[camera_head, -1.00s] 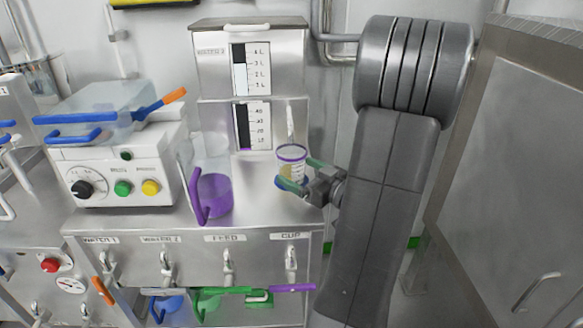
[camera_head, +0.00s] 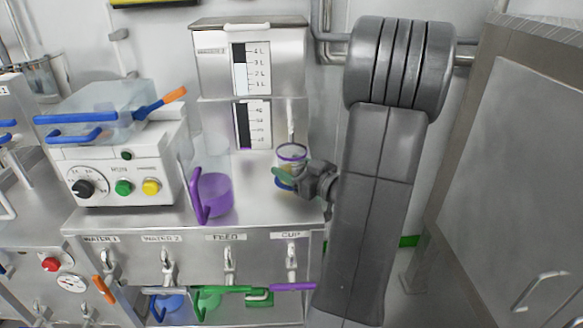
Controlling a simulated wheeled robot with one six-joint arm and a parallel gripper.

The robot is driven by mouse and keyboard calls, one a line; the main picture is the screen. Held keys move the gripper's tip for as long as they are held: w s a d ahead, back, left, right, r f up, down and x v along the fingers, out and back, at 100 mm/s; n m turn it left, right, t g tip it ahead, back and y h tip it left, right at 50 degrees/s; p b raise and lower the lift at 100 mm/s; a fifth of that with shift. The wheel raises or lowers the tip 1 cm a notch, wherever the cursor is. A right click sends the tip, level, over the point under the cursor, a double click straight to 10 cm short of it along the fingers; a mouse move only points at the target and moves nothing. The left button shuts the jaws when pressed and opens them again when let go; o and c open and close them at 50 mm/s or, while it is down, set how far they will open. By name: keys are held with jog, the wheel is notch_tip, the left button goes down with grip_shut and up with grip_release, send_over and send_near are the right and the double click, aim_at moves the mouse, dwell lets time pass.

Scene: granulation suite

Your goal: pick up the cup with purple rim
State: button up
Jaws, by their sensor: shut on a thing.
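The cup with purple rim (camera_head: 292,153) is a small clear cup with a yellowish lower part. It stands upright at the right end of the steel counter, below the spout of the water tank. My gripper (camera_head: 287,181) reaches in from the right, with its green-tipped fingers at the cup's lower body. It is shut on the cup. The near finger and the gripper's wrist hide part of the cup's lower side, so I cannot tell whether its base touches the counter.
A purple-handled jug (camera_head: 213,194) stands on the counter left of the cup. The steel water tank (camera_head: 250,62) rises behind. A white machine (camera_head: 125,168) with knobs stands at left. Taps line the counter (camera_head: 200,252) front. A large steel cabinet (camera_head: 510,190) is at right.

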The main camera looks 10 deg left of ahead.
jog(key=shift+r, duration=0.15)
jog(key=shift+r, duration=0.5)
jog(key=shift+s+d+r, duration=0.1)
jog(key=shift+d+r, duration=0.05)
jog(key=shift+d, duration=0.1)
jog(key=v, duration=1.7)
jog(key=shift+s+d+b, duration=0.1)
jog(key=shift+d+b, duration=0.1)
jog(key=shift+b, duration=0.2)
